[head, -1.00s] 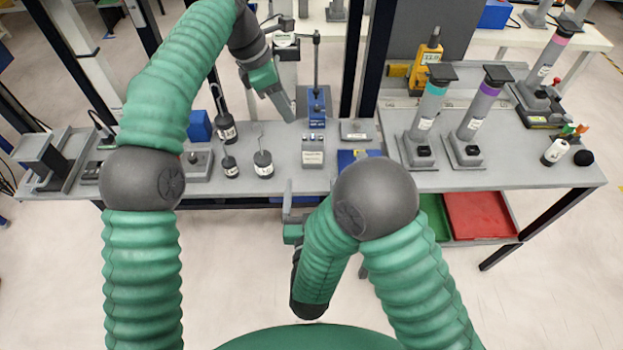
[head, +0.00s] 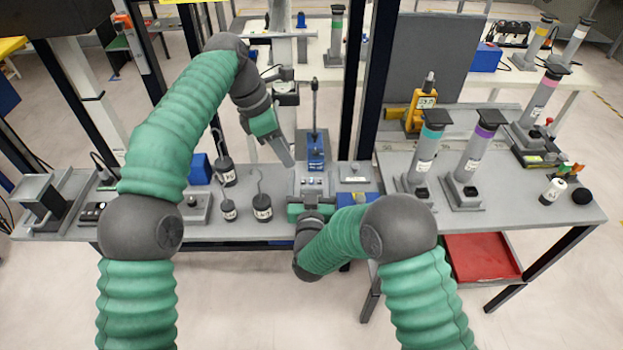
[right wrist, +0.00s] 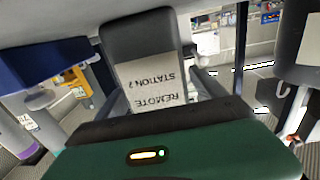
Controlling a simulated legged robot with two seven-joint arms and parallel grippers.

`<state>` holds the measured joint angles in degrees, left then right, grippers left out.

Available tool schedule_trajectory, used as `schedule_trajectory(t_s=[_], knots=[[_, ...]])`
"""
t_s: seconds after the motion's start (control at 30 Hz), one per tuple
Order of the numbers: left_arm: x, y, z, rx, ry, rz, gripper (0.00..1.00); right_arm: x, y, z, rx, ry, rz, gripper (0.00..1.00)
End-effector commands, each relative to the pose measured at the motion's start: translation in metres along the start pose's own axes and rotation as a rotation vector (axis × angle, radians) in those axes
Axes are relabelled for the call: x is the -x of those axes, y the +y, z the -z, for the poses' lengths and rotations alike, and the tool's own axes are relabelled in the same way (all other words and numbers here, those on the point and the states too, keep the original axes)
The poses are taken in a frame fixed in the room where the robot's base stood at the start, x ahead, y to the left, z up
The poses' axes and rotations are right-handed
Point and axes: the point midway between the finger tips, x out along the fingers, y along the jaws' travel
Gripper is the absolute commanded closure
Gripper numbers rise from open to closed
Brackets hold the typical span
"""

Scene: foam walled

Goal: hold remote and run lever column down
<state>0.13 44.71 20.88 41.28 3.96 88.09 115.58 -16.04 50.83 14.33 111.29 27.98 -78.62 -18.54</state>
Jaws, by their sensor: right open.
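The remote (head: 311,183) is a small grey box with a pale label and buttons, on the table's front edge. In the right wrist view its label (right wrist: 152,88) shows close up and upside down, reading "REMOTE STATION 2". My right gripper (head: 308,208) is open at the near side of the remote; its fingers are mostly hidden in the head view, and I cannot tell whether they touch it. A slim dark post on a blue base (head: 316,148), likely the lever column, stands behind the remote. My left gripper (head: 287,160) points down just left of this post; its finger gap is not clear.
Several dark hanging weights (head: 262,207) stand left of the remote. A grey plate (head: 354,172) and blue block lie to its right. Tall grey columns (head: 425,160) stand farther right. A red tray (head: 481,257) sits below the table. Dark frame posts rise behind.

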Motion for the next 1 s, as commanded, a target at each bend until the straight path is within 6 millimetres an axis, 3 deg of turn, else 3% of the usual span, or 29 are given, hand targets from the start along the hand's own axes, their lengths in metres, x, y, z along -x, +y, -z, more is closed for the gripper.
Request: schedule_trajectory(t_s=[0.17, 0.7, 1.0], knots=[[0.0, 0.0, 0.0, 0.0, 0.0, 0.0, 0.64, 0.0001, 0.0, 0.0, 0.0, 0.0, 0.0, 0.21], [-0.0001, 0.0, 0.0, 0.0, 0.0, 0.0, 0.64, 0.0005, -0.0002, 0.0, 0.0, 0.0, 0.0, 0.92], [0.0, 0.0, 0.0, 0.0, 0.0, 0.0, 1.0, 0.0006, -0.0003, 0.0, 0.0, 0.0, 0.0, 0.92]])
